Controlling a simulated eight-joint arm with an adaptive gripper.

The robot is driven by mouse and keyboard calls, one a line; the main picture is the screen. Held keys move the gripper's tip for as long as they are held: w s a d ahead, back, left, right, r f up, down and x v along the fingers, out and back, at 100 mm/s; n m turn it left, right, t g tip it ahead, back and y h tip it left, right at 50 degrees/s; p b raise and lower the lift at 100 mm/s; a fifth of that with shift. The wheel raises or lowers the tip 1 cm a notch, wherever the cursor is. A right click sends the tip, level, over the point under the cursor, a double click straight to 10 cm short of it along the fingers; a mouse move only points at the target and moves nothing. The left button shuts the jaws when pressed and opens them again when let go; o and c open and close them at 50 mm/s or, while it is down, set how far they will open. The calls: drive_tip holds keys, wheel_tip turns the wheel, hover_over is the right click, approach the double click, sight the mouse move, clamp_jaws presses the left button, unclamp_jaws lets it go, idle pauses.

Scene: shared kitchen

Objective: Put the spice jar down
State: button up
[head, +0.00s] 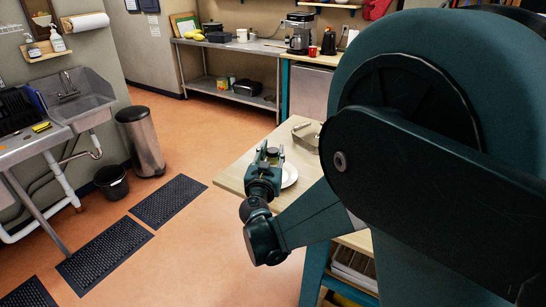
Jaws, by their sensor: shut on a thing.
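My gripper (268,154) is over the near left part of the light wooden table (236,172), to the left of a white plate (290,174). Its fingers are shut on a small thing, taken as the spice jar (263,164). Only a little of the jar shows between the fingers, and its shape and label are too small to tell. The gripper hides part of the plate. I cannot tell whether the jar touches the table.
A metal tray or pan (306,136) is on the table behind the plate. My own arm covers the table's right side. The table's left corner looks clear.

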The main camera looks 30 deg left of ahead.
drive_tip(key=shift+f, duration=1)
drive_tip(key=shift+f+b, duration=0.35)
drive_tip(key=shift+b, duration=0.1)
drive_tip(key=o, duration=1.3)
drive_tip(key=shift+c, duration=0.2)
drive_tip(key=shift+r, duration=0.15)
drive_tip(key=shift+s+r+p, duration=0.1)
drive_tip(key=shift+r+p, duration=0.2)
drive_tip(key=shift+p, duration=0.1)
drive_tip(key=p+v, duration=0.2)
drive_tip(key=v, duration=0.9)
drive_tip(key=shift+s+d, duration=0.2)
drive_tip(key=shift+s, duration=0.15)
drive_tip(key=shift+f, duration=0.15)
